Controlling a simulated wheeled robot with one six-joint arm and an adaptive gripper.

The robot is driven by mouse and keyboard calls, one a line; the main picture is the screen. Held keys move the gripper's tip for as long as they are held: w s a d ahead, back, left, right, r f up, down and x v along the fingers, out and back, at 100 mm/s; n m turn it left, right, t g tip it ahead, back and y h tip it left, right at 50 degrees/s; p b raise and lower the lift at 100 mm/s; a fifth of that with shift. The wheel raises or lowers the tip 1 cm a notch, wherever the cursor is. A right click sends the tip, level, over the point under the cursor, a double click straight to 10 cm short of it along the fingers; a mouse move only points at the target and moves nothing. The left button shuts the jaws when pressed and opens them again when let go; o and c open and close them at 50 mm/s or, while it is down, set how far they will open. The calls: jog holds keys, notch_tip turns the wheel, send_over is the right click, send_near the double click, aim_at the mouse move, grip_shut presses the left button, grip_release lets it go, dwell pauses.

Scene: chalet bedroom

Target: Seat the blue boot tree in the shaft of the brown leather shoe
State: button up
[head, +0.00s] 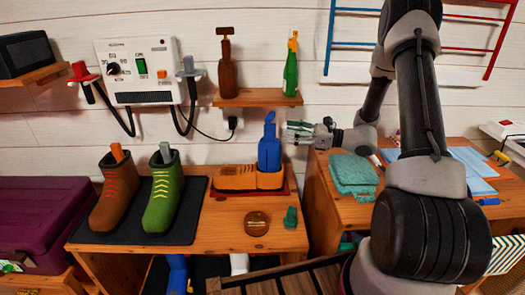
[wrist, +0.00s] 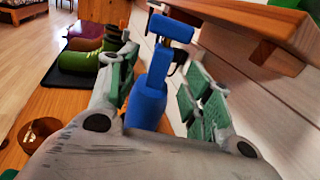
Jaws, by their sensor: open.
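The blue boot tree (head: 269,153) stands upright at the right end of the tan-brown leather shoe (head: 236,178). Its lower end is hidden by the shoe's shaft, so how deep it sits cannot be told. The shoe lies on a dark red tray (head: 285,191), toe to the left. My gripper (head: 297,132) is open just right of the tree's upper part. In the wrist view the blue boot tree (wrist: 148,97) shows between the two green-padded fingers of my gripper (wrist: 163,75), with gaps on both sides. The shoe is hidden there.
A brown boot (head: 113,195) and a green boot (head: 161,195), each with an insert, stand on a dark mat (head: 200,200) at left. A round brown tin (head: 257,223) and a green piece (head: 290,218) lie in front. A shelf (head: 258,98) with bottles hangs above.

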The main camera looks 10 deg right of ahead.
aim_at(270, 129)
jog(key=x, duration=0.8)
jog(key=shift+w+f, duration=0.1)
jog(key=shift+c, duration=0.4)
grip_shut()
